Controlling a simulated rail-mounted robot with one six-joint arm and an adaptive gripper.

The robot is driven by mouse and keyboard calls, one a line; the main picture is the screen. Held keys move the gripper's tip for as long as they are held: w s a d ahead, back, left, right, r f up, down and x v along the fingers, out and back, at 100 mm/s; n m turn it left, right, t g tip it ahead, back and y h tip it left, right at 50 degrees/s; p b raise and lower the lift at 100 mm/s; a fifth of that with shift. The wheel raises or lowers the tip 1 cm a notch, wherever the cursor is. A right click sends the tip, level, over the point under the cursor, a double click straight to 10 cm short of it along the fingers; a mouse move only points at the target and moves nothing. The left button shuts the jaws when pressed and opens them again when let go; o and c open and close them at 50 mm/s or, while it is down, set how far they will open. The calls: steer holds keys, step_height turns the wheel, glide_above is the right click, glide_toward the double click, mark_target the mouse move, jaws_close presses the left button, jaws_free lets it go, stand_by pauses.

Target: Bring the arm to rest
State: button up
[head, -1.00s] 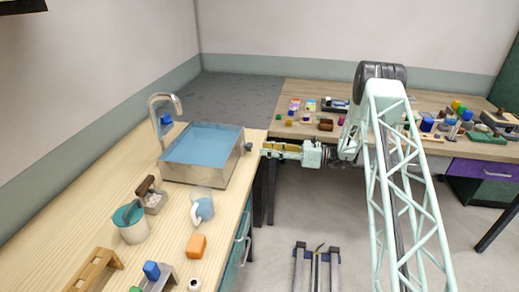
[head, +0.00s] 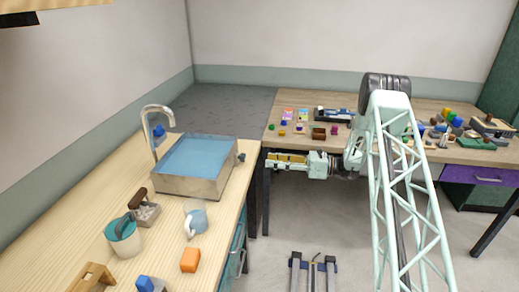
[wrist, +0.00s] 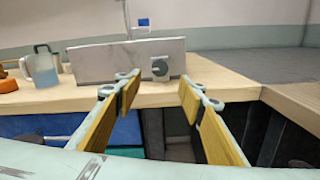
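My gripper (head: 270,160) is at the end of my pale green lattice arm. In the head view it points left, in front of the back table's near left corner and close to the basin's right side. In the wrist view my gripper (wrist: 157,88) has its two yellow-padded fingers spread apart with nothing between them. Beyond the fingertips stands the grey wall of the basin (wrist: 100,62) on the wooden counter. I cannot tell the exact gap between my gripper and the counter edge.
The left counter (head: 90,222) carries the water-filled basin (head: 190,187), a glass mug (head: 190,229), a teal-topped pot (head: 122,237) and an orange block (head: 190,260). The back table (head: 280,137) holds many small items.

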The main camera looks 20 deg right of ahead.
steer(key=shift+r, duration=0.1)
steer(key=s+a+r+n+g+h, duration=0.1)
steer(key=s+a+r+n+g, duration=0.25)
steer(key=s+a+r, duration=0.35)
steer(key=s+a+r+n+g+h, duration=0.1)
steer(key=s+a+r+n+g, duration=0.25)
steer(key=r, duration=0.65)
steer(key=s+a+r+n+g+h, duration=0.1)
steer(key=s+a+r+n+h, duration=0.15)
steer(key=s+a+r, duration=0.4)
steer(key=s+a+r+n+h, duration=0.2)
steer(key=s+r+n, duration=0.15)
steer(key=s, duration=0.55)
steer(key=s+r+n+h, duration=0.2)
steer(key=s+r+n, duration=0.15)
steer(key=s, duration=0.55)
steer(key=s+r+n+h, duration=0.2)
steer(key=s+r+h, duration=0.15)
steer(key=s, duration=0.65)
steer(key=s+d+n+t+h, duration=0.2)
steer(key=s+d+n, duration=0.1)
steer(key=s, duration=0.6)
steer(key=s+d+r+n+t+h, duration=0.1)
steer(key=s+d+n, duration=0.3)
steer(key=s, duration=0.6)
steer(key=shift+s+r+t+h, duration=0.2)
steer(key=shift+r+t+h, duration=0.05)
steer(key=shift+t+h, duration=0.45)
